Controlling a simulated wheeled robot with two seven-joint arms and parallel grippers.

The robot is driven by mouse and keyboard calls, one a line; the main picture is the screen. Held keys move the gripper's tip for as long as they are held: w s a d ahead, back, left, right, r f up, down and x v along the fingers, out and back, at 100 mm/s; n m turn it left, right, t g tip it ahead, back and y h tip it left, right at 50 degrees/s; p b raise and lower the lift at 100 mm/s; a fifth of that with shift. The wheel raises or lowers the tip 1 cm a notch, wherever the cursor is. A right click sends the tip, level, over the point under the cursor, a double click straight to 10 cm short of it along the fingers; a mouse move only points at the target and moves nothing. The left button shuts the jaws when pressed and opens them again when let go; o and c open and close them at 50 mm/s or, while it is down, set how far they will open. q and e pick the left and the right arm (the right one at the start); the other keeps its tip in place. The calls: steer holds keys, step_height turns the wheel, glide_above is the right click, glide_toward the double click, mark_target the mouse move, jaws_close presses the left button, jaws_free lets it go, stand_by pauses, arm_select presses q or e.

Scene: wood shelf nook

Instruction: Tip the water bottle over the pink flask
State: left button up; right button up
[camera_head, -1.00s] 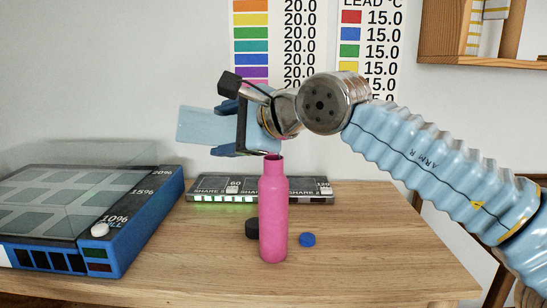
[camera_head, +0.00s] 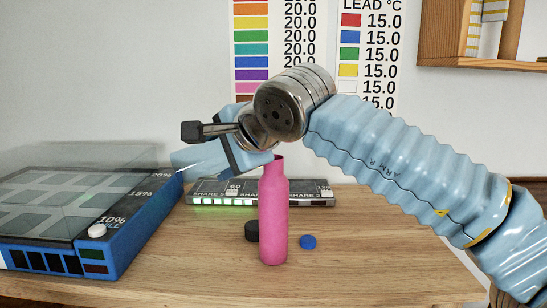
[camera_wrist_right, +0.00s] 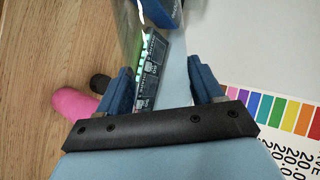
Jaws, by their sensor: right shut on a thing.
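The pink flask (camera_head: 273,215) stands upright and open on the wooden table in the head view. Its side also shows in the right wrist view (camera_wrist_right: 75,103). My right gripper (camera_head: 228,150) is shut on the light blue water bottle (camera_head: 198,160), which lies nearly level in the air. The bottle's right end is close to the flask's mouth, and part of it is hidden by the gripper. I cannot tell whether they touch or whether water flows. In the wrist view the bottle (camera_wrist_right: 175,160) lies between two dark blue fingers. My left gripper is not in view.
A blue cap (camera_head: 308,242) and a black cap (camera_head: 252,231) lie by the flask. A grey strip device (camera_head: 300,198) is behind it. A blue box with a clear cover (camera_head: 125,225) fills the left. The front right table is clear.

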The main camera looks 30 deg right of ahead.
steer(key=f+n+h+p, duration=0.1)
steer(key=p, duration=0.1)
steer(key=f+n+h+p, duration=0.1)
steer(key=p, duration=0.2)
steer(key=shift+d+f+g+h, duration=0.25)
steer(key=shift+d+g+h, duration=0.1)
steer(key=shift+g+h, duration=0.05)
steer(key=shift+d+n+h+b, duration=0.35)
steer(key=shift+n+h+b, duration=0.1)
steer(key=shift+n+h, duration=0.35)
steer(key=shift+w+a+f+n+h, duration=0.1)
steer(key=shift+a+f+n+h, duration=0.1)
steer(key=shift+f+n+h, duration=0.65)
steer(key=shift+s+a+f+n+h, duration=0.1)
steer(key=shift+a+f+n+h, duration=0.15)
steer(key=shift+f+n+h, duration=0.6)
steer(key=shift+w+a+f+n+h, duration=0.1)
steer(key=shift+a+f+n+h, duration=0.1)
steer(key=shift+f+n+h, duration=0.6)
steer(key=shift+f, duration=0.25)
